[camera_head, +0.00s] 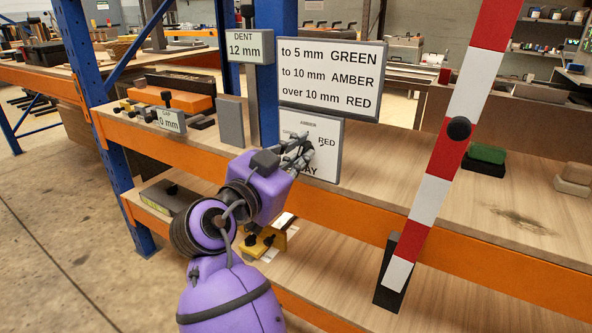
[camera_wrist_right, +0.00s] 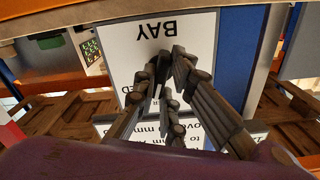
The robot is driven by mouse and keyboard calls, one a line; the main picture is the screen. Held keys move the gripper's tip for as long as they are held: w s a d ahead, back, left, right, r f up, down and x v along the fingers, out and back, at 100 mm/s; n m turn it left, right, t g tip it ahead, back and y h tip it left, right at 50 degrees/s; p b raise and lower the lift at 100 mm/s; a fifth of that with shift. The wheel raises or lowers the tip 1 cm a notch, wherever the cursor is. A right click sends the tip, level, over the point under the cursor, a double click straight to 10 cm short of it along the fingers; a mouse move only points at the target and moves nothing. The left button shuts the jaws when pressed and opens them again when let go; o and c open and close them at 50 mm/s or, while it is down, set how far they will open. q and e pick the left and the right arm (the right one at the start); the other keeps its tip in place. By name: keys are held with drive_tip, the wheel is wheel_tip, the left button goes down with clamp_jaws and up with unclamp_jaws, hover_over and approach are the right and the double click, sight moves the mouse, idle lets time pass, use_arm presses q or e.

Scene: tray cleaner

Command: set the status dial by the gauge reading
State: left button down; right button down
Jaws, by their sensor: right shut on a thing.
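My right gripper (camera_head: 303,148) is shut at the panel's middle, on what appears to be the dial knob. In the right wrist view the panel (camera_wrist_right: 125,50) is upside down behind my closed fingers (camera_wrist_right: 166,75). A gauge sign (camera_head: 249,46) reads "DENT 12 mm". My left gripper is not in view.
A rule board (camera_head: 331,80) reads to 5 mm GREEN, to 10 mm AMBER, over 10 mm RED. A second sign (camera_head: 171,120) seems to read "GAP 0 mm". A red-and-white striped bar (camera_head: 431,195) rises right of the panel. The shelf between them is clear.

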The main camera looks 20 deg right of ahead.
use_arm(q)
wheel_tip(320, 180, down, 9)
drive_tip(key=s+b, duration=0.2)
drive_tip(key=b, duration=0.5)
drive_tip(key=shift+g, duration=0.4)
use_arm(e)
drive_tip(key=shift+s+d+f+m, duration=0.1)
drive_tip(key=shift+f+m, duration=0.05)
drive_tip(key=shift+m, duration=3.95)
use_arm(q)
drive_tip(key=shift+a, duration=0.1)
use_arm(e)
drive_tip(key=c, duration=1.8)
unclamp_jaws()
drive_tip(key=v, duration=1.2)
